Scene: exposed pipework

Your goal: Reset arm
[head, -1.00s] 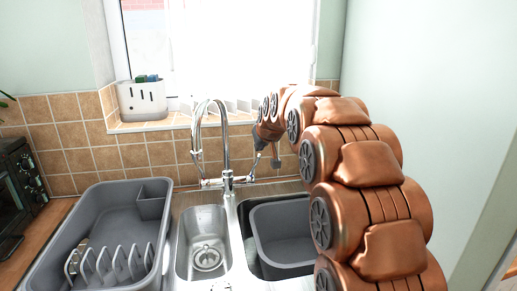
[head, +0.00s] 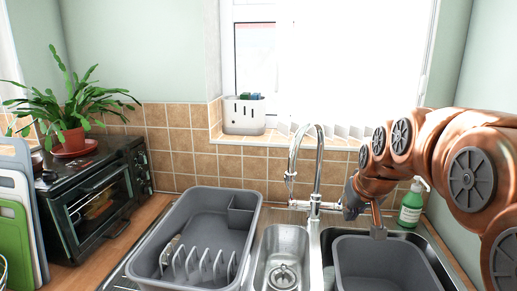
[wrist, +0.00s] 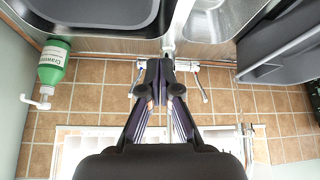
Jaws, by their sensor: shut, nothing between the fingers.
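My gripper (head: 378,230) is at the end of my copper-coloured arm, which reaches in from the right in the head view. It is above the back rim of the right sink basin, just right of the chrome faucet (head: 317,178). In the wrist view my gripper (wrist: 166,68) has its dark fingers converging to closed tips with nothing held. The faucet (wrist: 203,86) shows behind and around the tips there. I cannot tell whether they touch it.
A green soap bottle (head: 411,205) stands close right of my gripper; it also shows in the wrist view (wrist: 54,66). A grey dish rack (head: 190,203) lies left of the sink. A toaster oven (head: 105,195) and potted plant (head: 72,137) stand farther left.

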